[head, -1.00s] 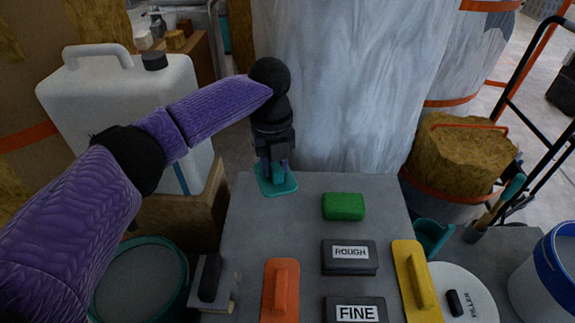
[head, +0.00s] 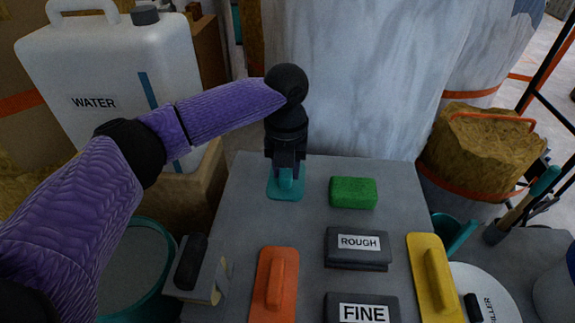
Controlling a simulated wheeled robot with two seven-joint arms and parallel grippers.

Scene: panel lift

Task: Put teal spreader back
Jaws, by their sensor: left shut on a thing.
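The teal spreader (head: 286,189) is at the back left of the grey table (head: 240,213), left of the green sponge. My left gripper (head: 286,170) points down and is shut on the spreader's upright handle. The spreader's flat plate shows below the fingers, close to the table top; I cannot tell whether it touches. My right gripper is not in view.
The green sponge (head: 353,193), ROUGH block (head: 357,249), FINE block (head: 362,309), orange float (head: 274,290) and yellow float (head: 434,280) lie on the table. A white water container (head: 105,90) stands back left. Bare table lies in front of the spreader.

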